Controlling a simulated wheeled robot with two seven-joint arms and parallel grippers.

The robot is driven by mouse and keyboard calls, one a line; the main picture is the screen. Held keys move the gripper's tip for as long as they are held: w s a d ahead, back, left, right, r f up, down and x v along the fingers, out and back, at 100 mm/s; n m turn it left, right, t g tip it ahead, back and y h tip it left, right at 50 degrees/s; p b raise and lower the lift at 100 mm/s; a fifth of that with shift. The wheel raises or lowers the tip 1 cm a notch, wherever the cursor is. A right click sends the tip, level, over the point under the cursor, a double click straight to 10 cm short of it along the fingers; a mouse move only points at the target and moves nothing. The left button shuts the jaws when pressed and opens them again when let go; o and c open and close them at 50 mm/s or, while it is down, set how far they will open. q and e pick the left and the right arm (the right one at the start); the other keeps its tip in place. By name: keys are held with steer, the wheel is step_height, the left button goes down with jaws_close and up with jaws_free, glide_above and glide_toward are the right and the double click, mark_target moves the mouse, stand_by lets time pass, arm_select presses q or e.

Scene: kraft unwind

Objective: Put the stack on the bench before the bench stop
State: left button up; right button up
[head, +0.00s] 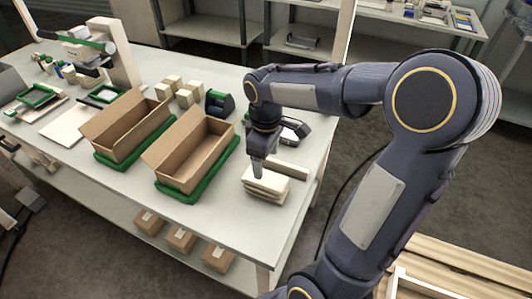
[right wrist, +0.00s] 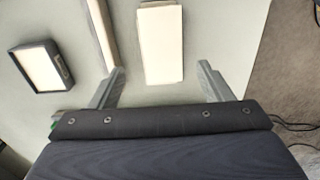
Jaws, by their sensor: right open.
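The stack (head: 265,186), several pale cream layers, lies flat near the right end of the bench. In the right wrist view the stack (right wrist: 161,44) is a pale oblong. The bench stop (head: 288,169), a low wooden strip, lies just behind the stack; in the right wrist view the bench stop (right wrist: 101,32) runs beside it with a gap. My left gripper is not seen.
Two open cardboard boxes (head: 190,182) (head: 110,155) on green trays stand left of the stack. Small cream blocks (head: 170,88) and a green-black dispenser (head: 220,103) are behind. A black device (head: 296,128) lies behind my gripper. The bench's front right is clear.

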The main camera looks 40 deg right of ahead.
steer(key=shift+r, duration=0.45)
steer(key=shift+s+a+r, duration=0.2)
steer(key=shift+s+r, duration=0.05)
steer(key=s+a+r+m+t+y, duration=0.1)
steer(key=s+a+m+t+y, duration=0.2)
steer(key=s+a, duration=0.7)
steer(key=s+m+t, duration=0.2)
steer(key=s+m, duration=0.1)
steer(key=m, duration=0.1)
steer(key=shift+s+a+r+t+y, duration=0.15)
steer(key=shift+s+a+t+y, duration=0.15)
steer(key=shift+y, duration=0.1)
